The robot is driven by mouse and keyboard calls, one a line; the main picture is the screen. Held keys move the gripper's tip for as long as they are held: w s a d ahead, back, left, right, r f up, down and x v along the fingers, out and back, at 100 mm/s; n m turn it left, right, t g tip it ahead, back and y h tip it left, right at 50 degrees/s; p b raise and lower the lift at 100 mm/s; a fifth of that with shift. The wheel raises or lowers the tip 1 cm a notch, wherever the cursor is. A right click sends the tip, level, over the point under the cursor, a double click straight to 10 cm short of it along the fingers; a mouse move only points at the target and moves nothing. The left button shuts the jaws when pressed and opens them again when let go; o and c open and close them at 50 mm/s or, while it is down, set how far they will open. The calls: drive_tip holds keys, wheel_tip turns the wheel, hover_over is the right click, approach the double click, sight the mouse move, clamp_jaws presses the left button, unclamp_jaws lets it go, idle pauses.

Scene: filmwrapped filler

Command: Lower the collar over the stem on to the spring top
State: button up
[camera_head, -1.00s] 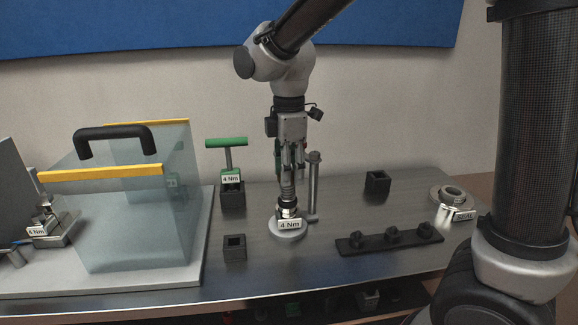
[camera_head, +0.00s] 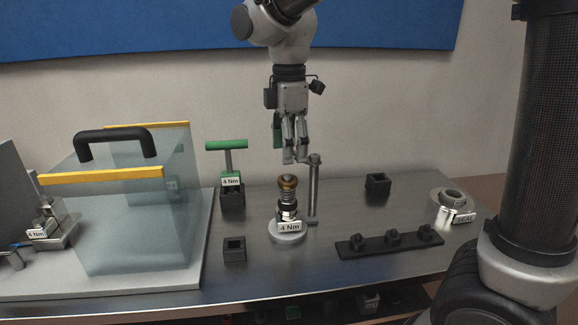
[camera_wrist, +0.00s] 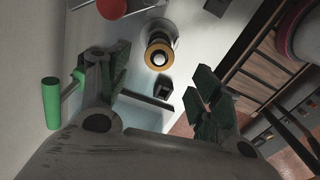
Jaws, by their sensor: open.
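The brass-coloured collar (camera_head: 288,182) sits around the stem at the top of the spring (camera_head: 287,197). The spring stands upright on a round base labelled 4 Nm (camera_head: 289,232). My gripper (camera_head: 295,160) is above the collar, pointing down, open and empty. In the wrist view its green-padded fingers (camera_wrist: 160,85) stand apart.
A thin upright post (camera_head: 314,185) stands just right of the stem. A green T-handled tool (camera_head: 229,165) is in a black holder to the left. A clear guard box with a black handle (camera_head: 115,136) stands further left. A black pegged rail (camera_head: 389,239) and a SEAL part (camera_head: 452,197) are right.

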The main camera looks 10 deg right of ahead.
wheel_tip(320, 180, up, 5)
drive_tip(key=shift+r, duration=0.15)
idle(0.3)
drive_tip(key=s+d+f+m+t, duration=0.1)
drive_tip(key=s+d+m, duration=0.4)
drive_tip(key=d, duration=0.4)
drive_tip(key=s+d+f+m+t, duration=0.2)
drive_tip(key=s+d+m, duration=0.4)
drive_tip(key=d+m, duration=0.2)
drive_tip(key=s+d+f+m+t, duration=0.1)
drive_tip(key=s+d+m, duration=0.4)
drive_tip(key=d, duration=0.5)
drive_tip(key=shift+s+f+m, duration=0.4)
drive_tip(key=shift+f+m, duration=0.1)
drive_tip(key=shift+m, duration=0.3)
drive_tip(key=shift+d, duration=0.1)
